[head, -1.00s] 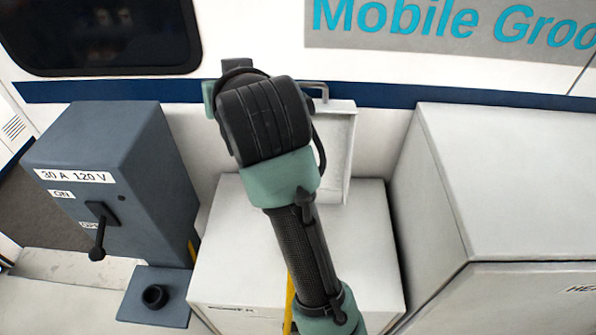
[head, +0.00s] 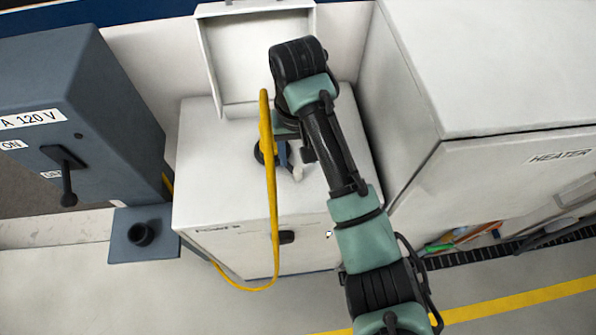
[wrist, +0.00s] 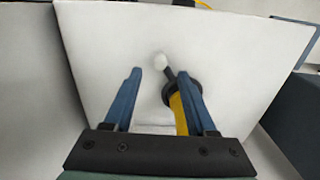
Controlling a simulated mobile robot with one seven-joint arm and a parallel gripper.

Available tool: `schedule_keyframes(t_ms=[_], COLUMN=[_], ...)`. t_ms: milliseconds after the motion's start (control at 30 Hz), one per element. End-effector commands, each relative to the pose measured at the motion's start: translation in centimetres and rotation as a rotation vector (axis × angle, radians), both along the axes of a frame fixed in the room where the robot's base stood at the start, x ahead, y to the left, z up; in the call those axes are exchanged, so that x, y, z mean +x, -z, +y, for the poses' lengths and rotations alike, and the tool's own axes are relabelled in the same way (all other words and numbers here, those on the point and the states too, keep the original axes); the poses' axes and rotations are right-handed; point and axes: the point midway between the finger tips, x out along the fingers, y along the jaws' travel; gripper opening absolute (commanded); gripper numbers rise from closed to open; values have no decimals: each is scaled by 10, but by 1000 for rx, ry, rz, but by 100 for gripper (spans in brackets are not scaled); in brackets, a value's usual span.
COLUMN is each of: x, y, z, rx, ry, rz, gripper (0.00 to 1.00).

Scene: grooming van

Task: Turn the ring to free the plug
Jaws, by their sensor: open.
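The black ring (wrist: 168,95) sits around the yellow plug (wrist: 178,113) in the wrist view, with a small dark tab pointing up and left. Part of the ring and plug is hidden behind my right finger. In the head view the ring (head: 259,154) is a dark shape on top of the white cabinet, with the yellow cable (head: 270,200) arching in front of it. My gripper (wrist: 160,72) is open, its blue fingers apart and apparently empty. In the head view my gripper (head: 290,160) is just right of the ring. Contact cannot be told.
The white cabinet (head: 205,190) has a raised lid (head: 255,60) behind it. A grey switch box (head: 60,90) with a lever stands at left, above a small base with a dark socket (head: 141,234). A large white heater cabinet (head: 500,75) closes off the right. Open floor lies in front.

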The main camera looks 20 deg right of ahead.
Motion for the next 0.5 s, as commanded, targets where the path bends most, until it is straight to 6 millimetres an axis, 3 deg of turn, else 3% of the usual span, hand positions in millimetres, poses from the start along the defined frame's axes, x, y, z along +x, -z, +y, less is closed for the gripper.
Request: schedule_keyframes(t_ms=[33,233,500], x=[-1,-1,0], y=[13,40,55], z=[1,0,-1], rx=[2,0,-2], ry=[0,0,-1], rz=[4,3,-2], gripper=[57,57,57])
